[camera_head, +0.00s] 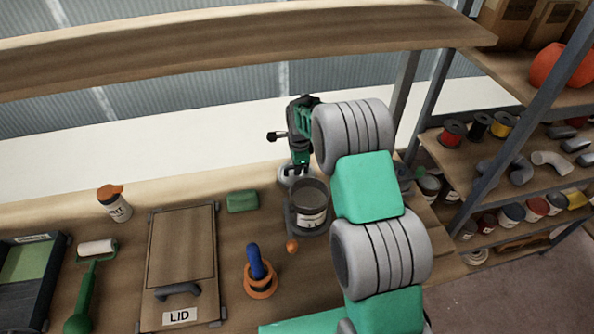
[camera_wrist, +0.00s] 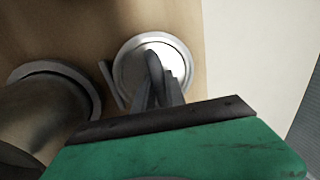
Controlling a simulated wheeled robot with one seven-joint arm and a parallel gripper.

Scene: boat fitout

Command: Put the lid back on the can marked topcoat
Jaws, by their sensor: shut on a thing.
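A round metal lid (camera_head: 291,180) shows behind an open can (camera_head: 313,218) at the back of the bench. In the wrist view, the lid (camera_wrist: 136,66) has a dark loop-like handle, and my gripper (camera_wrist: 157,85) is shut on it. My gripper (camera_head: 297,168) is upright above the lid in the head view. I cannot tell whether the lid touches the bench. The can is dark inside, with a white label too small to read. In the wrist view, the can (camera_wrist: 42,105) is left of the lid, apart from it.
A green block (camera_head: 242,201) and an orange ring with a blue handle (camera_head: 261,279) are left of the can. A small orange object (camera_head: 292,246) lies in front. A board marked LID (camera_head: 182,250) lies farther left. An overhead shelf (camera_head: 220,45) spans the back.

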